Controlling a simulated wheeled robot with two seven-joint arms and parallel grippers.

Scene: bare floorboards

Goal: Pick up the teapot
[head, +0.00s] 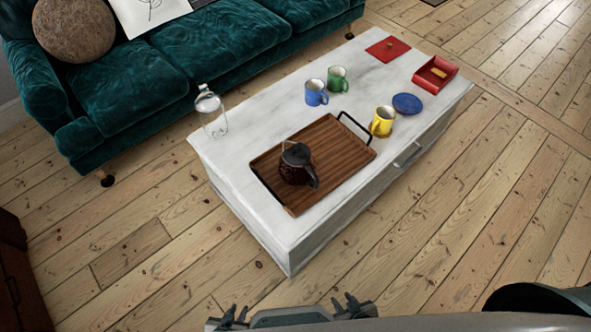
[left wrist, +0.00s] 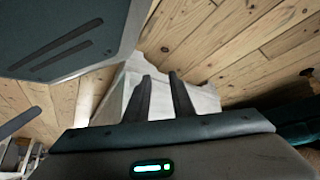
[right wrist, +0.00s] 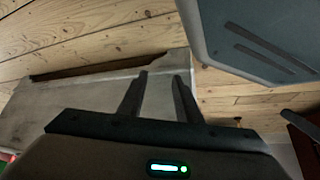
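The teapot (head: 295,167) is dark, with a lid and a handle toward the lower right. It stands upright on a brown wooden tray (head: 340,150) with black handles, on a white table (head: 250,145). My left gripper (head: 236,312) and right gripper (head: 345,302) are low in the head view, in front of the table and well apart from the teapot. In the left wrist view, the left gripper (left wrist: 159,78) has a gap between its fingers and holds nothing. In the right wrist view, the right gripper (right wrist: 160,80) is likewise open and empty. Neither wrist view shows the teapot.
A glass bottle (head: 211,112) stands at the table's left. Blue (head: 316,93), green (head: 338,79) and yellow (head: 383,121) mugs stand beyond the tray. A blue plate (head: 407,103), red box (head: 434,75) and red mat (head: 388,49) lie farther right. A teal sofa (head: 180,50) is behind.

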